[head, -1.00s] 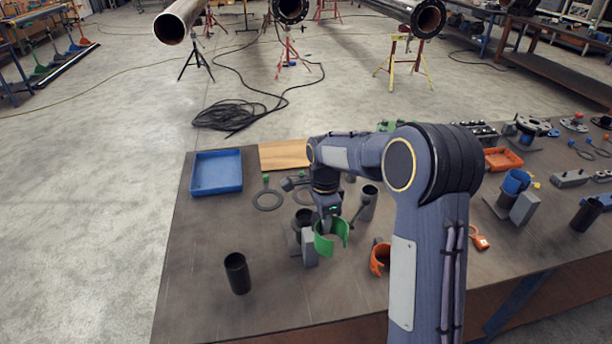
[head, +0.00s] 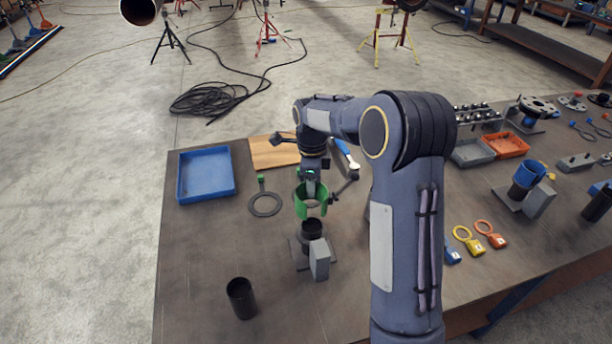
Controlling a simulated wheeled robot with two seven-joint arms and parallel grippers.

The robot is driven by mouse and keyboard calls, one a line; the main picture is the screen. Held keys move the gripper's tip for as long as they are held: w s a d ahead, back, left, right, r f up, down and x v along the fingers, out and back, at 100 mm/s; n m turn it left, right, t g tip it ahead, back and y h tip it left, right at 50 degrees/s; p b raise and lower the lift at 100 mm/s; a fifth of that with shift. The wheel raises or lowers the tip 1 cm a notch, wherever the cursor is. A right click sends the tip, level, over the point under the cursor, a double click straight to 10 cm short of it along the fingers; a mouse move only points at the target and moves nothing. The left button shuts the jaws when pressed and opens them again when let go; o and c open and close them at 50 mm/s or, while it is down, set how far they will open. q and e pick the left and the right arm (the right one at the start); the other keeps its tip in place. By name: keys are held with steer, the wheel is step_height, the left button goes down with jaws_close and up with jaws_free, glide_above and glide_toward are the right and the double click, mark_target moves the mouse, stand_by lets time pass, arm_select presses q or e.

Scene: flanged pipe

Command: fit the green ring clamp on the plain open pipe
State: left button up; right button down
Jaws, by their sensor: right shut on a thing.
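My right gripper (head: 310,184) points down and is shut on the green ring clamp (head: 301,207). The clamp is a C-shaped band, held upright around a vertical axis. It appears just above or at the top of a short dark open pipe (head: 312,230), which stands in a grey block stand (head: 319,262). I cannot tell whether clamp and pipe touch. Another dark open pipe (head: 241,300) stands alone at the table's front left. My left gripper is not in view.
A blue tray (head: 206,174), a wooden board (head: 272,151) and a flat dark ring (head: 265,204) lie left of my arm. At right, a blue clamp (head: 529,174) sits on a pipe in another stand. The table's left front is mostly clear.

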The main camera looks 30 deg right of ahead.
steer(key=f+b, duration=0.3)
steer(key=f, duration=0.1)
steer(key=shift+s+f+b, duration=0.2)
steer(key=shift+f+b, duration=0.15)
steer(key=shift+r, duration=0.1)
stand_by(0.4)
stand_by(0.5)
steer(key=shift+f+b, duration=0.75)
steer(key=shift+f, duration=0.65)
steer(key=shift+f, duration=0.1)
